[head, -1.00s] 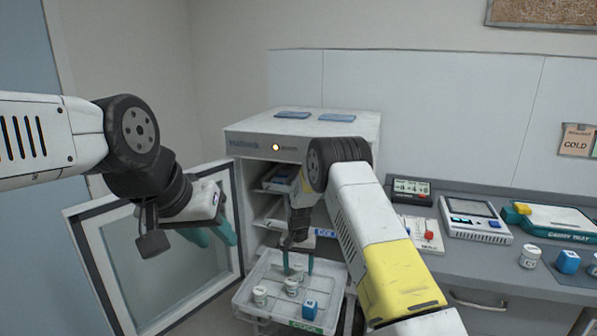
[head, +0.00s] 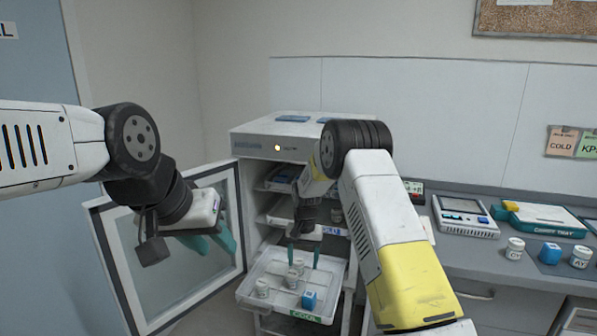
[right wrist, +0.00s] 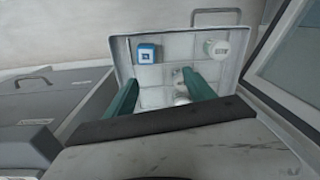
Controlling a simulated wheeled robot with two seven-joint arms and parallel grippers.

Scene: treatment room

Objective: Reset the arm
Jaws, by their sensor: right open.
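My right gripper (head: 304,256) is open, over the pulled-out white tray (head: 330,284) of the small fridge. Its teal fingers point down and are apart. In the right wrist view the fingers (right wrist: 160,82) reach over the tray with nothing visible gripped between them. White vials (head: 262,288) and a blue box (head: 309,299) stand in the tray. The blue box (right wrist: 147,53) and a vial (right wrist: 215,48) also show in the wrist view. My left gripper (head: 213,243) hangs in front of the open glass door; its teal fingers look apart and empty.
The fridge (head: 275,138) stands with its door (head: 160,265) swung open to the left. The grey counter (head: 480,260) at right holds a device (head: 465,217), a tray (head: 545,218), vials (head: 515,248) and a blue box (head: 549,253).

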